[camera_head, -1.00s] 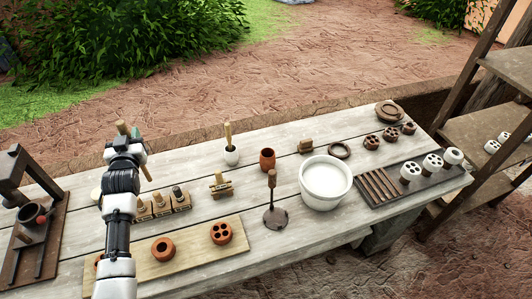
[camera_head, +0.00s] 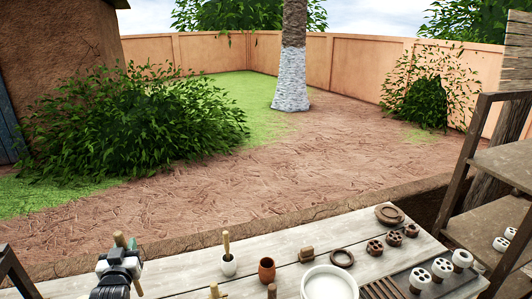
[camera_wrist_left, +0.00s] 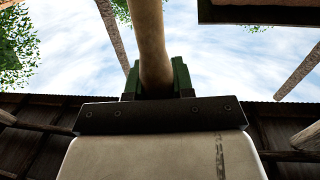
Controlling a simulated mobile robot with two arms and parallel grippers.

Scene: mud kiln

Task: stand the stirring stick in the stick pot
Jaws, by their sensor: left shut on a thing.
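My left gripper (camera_head: 127,248) is at the lower left of the head view, shut on a light wooden stick, the stirring stick (camera_head: 119,239). The stick leans, with one end above the fingers and the other below right. In the left wrist view the stick (camera_wrist_left: 150,40) rises between the green fingers (camera_wrist_left: 156,82). I cannot tell for certain which is the stick pot. My right gripper is out of view.
On the plank table (camera_head: 185,268) a large white bucket (camera_head: 330,284) stands right of the cup. A ring (camera_head: 342,258), a small wooden block (camera_head: 306,254) and several drilled clay pieces lie behind and beside it. A shelf rack (camera_head: 500,160) stands at the right.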

